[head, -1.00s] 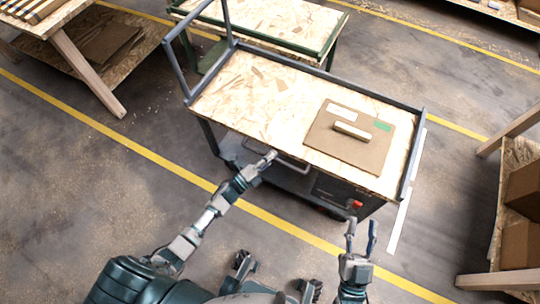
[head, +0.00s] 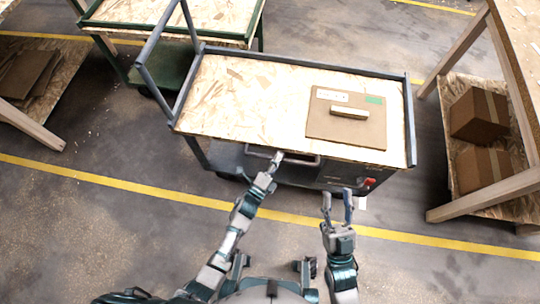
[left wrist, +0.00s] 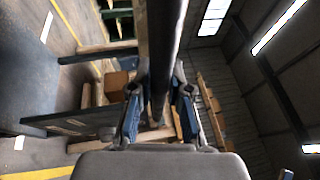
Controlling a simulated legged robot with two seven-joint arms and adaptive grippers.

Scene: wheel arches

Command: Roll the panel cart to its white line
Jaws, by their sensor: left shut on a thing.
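The panel cart (head: 240,105) has a chipboard top, a grey frame and a tall push handle at its left end. A brown panel with a pale grip (head: 348,112) lies on its right half. My left gripper (head: 278,157) is shut on the side bar (head: 300,161) along the cart's near side; in the left wrist view the dark bar (left wrist: 160,50) runs between the fingers. My right gripper (head: 337,205) is open and empty, just off the cart's near right corner. A short piece of the white line (head: 362,203) shows below that corner; the cart hides the rest.
A wooden rack with cardboard boxes (head: 480,115) stands right of the cart, with a gap of floor between. A green-framed table (head: 215,22) stands behind left. A yellow floor line (head: 110,183) crosses in front of the cart.

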